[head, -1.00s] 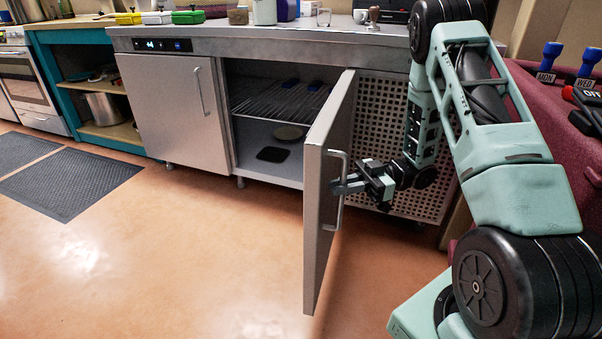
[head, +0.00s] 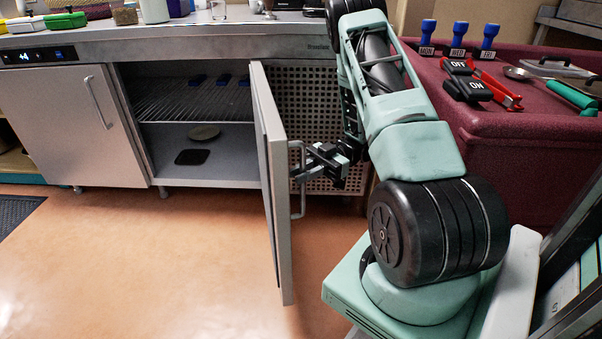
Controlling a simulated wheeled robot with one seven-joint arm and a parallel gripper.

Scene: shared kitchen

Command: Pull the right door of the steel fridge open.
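The steel fridge (head: 183,42) stands under the counter, with a digital display at its upper left. Its right door (head: 275,200) is swung wide open and shows nearly edge-on. Inside are a wire shelf with several blue items and, below, a dark square item and a round one. My gripper (head: 303,172) is at the vertical bar handle (head: 301,200) of the right door, with its fingers at the bar. The fingertips are small here and partly overlap the handle, so I cannot tell whether they are closed on it. The left door (head: 75,125) is shut.
A maroon cart (head: 510,150) stands at the right, carrying blue-handled stamps, black ON and OFF blocks and tools. A perforated panel (head: 300,95) is right of the fridge opening. The orange floor (head: 160,260) before the fridge is clear. A dark mat (head: 15,212) lies at the left.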

